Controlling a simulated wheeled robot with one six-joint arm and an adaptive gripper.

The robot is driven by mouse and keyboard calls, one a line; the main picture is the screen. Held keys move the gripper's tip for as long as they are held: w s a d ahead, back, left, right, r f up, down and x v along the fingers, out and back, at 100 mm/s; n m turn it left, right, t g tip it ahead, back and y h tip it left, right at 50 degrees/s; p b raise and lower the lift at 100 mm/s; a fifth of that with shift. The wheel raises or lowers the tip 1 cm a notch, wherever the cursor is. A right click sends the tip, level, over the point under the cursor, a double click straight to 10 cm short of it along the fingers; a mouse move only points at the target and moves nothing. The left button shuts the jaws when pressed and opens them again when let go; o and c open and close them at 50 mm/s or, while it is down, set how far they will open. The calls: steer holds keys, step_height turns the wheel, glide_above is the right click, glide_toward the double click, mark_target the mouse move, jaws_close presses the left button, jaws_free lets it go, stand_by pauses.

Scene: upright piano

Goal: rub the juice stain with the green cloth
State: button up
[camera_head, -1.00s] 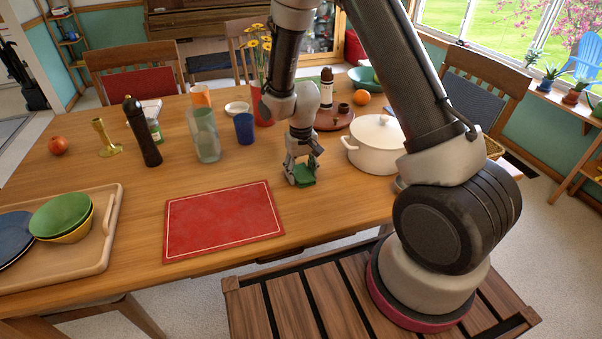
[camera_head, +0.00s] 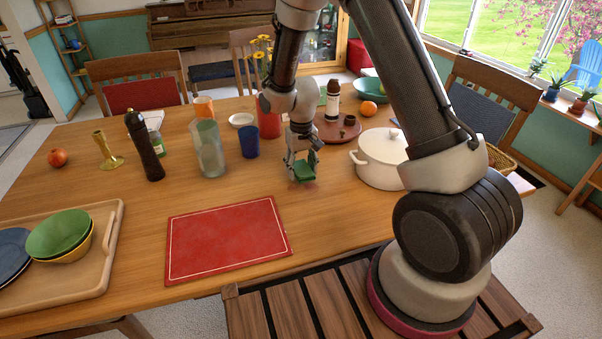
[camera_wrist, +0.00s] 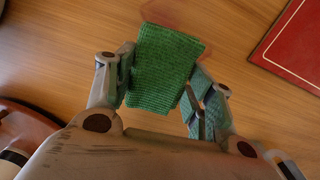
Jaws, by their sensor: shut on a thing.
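My gripper (camera_head: 303,168) is shut on the green cloth (camera_head: 304,173), low over the table to the left of the white pot. In the wrist view the folded cloth (camera_wrist: 163,68) sits between the fingers, with more green showing by the right finger. In the head view a pale reddish trace (camera_head: 303,186) lies just below the cloth. I cannot tell whether the cloth touches the wood.
A red placemat (camera_head: 228,240) lies at the front left of the gripper. A white pot (camera_head: 382,160) stands close on the right. A blue cup (camera_head: 249,141), a glass pitcher (camera_head: 209,150) and a round tray with a bottle (camera_head: 333,130) stand behind. Wood is bare around the cloth.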

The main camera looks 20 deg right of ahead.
mark_target(301, 166)
steer(key=shift+r, duration=2.8)
